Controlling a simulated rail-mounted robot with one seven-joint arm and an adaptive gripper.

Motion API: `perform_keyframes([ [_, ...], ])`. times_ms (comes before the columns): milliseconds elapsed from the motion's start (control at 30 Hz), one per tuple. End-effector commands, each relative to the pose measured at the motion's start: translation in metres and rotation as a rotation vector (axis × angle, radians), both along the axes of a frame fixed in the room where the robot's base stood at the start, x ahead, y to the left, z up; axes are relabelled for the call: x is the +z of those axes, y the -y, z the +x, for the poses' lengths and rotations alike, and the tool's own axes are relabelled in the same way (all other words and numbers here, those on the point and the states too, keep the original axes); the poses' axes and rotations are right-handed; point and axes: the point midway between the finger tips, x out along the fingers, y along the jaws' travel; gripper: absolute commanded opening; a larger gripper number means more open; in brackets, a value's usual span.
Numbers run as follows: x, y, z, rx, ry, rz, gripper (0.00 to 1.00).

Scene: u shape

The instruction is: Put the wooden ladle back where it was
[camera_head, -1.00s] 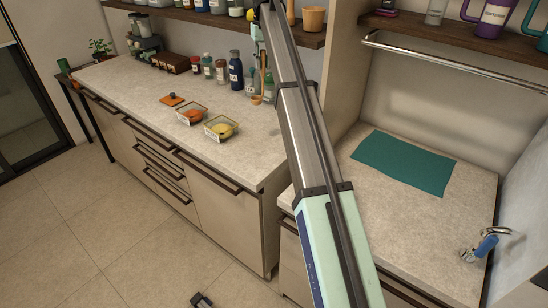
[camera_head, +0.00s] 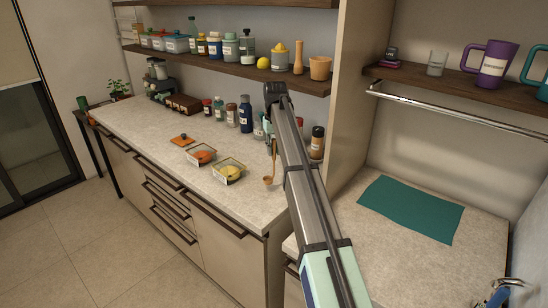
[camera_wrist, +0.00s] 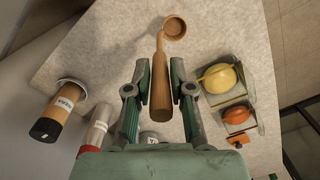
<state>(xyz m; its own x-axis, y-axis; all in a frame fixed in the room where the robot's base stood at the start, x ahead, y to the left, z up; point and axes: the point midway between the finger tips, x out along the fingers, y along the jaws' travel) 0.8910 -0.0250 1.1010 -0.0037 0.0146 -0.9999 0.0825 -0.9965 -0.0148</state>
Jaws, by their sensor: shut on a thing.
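The wooden ladle (camera_wrist: 161,80) is in my gripper (camera_wrist: 160,90), its handle between the two green fingers in the wrist view. Its round bowl (camera_wrist: 173,27) points away from the gripper, over the counter. In the head view the bowl of the ladle (camera_head: 268,182) hangs low by the right part of the long counter (camera_head: 185,195), right of the yellow-filled container. I cannot tell whether it touches the counter. My arm hides most of the gripper there.
Containers with yellow (camera_head: 229,171) and orange (camera_head: 201,155) contents stand left of the ladle. Bottles and jars (camera_head: 246,114) line the back, and a spice jar (camera_head: 317,142) stands right of the arm. A wooden shelf (camera_head: 215,67) runs above. The counter's front right is bare.

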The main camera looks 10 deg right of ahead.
Motion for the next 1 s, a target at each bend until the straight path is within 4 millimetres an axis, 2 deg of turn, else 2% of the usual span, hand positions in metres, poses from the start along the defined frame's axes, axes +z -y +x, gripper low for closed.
perform_keyframes([
  [167,-0.008,0.0,-0.001,0.0,-0.001,0.0,0.0],
  [467,-0.044,0.0,-0.001,0.0,0.0,0.0,0.0],
  [867,-0.049,0.0,0.0,0.0,0.0,0.0,0.0],
  [900,-0.049,0.0,0.0,0.0,0.0,0.0,0.36],
  [933,-0.049,0.0,0.0,0.0,0.0,0.0,0.47],
  [1000,-0.049,0.0,0.0,0.0,0.0,0.0,0.47],
])
